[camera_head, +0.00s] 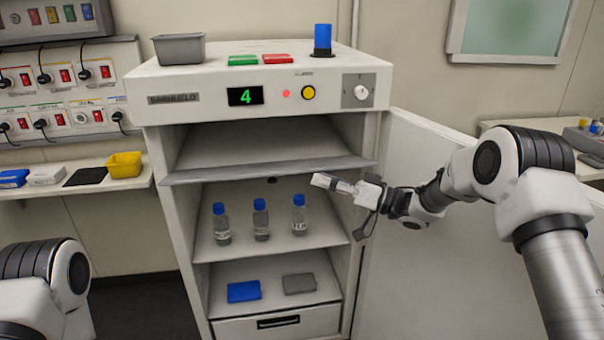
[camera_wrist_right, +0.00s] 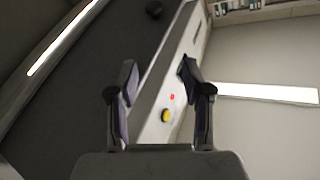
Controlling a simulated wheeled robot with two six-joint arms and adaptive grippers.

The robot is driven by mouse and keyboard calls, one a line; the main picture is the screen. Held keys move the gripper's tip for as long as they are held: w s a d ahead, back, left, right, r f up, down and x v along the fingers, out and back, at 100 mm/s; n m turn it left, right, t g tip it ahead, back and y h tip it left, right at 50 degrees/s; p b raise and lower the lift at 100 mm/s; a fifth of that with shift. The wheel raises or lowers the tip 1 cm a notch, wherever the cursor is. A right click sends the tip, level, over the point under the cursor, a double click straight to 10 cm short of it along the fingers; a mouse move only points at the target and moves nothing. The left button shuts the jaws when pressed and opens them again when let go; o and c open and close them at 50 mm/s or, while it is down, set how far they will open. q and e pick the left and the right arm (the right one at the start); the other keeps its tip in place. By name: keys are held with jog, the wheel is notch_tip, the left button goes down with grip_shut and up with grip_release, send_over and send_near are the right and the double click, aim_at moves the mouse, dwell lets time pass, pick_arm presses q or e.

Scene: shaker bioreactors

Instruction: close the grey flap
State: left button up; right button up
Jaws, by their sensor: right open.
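The grey flap (camera_head: 264,174) lies roughly level across the upper opening of the white cabinet, its front edge sticking out below the control panel. My right gripper (camera_head: 325,182) is in front of the flap's right part, near its front edge, pointing left. I cannot tell if they touch. In the right wrist view its two fingers (camera_wrist_right: 155,85) are apart with nothing between them. A dark grey surface with a round black knob fills the left of that view; I cannot tell for sure that it is the flap. My left gripper is out of view.
The panel has a yellow button (camera_head: 308,92) and a dial (camera_head: 361,91). Bottles with blue caps (camera_head: 261,219) stand on the shelf below the flap. The open white door (camera_head: 415,260) is on the right, behind my right arm. A grey bin (camera_head: 179,48) sits on top.

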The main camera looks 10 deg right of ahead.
jog(key=shift+s+d, duration=0.15)
jog(key=shift+d, duration=0.1)
jog(key=shift+d+f, duration=0.1)
jog(key=shift+d, duration=0.05)
jog(key=f+p+v, duration=0.1)
jog(key=v, duration=0.7)
jog(key=shift+d+p, duration=0.3)
jog(key=shift+d, duration=0.05)
dwell(0.4)
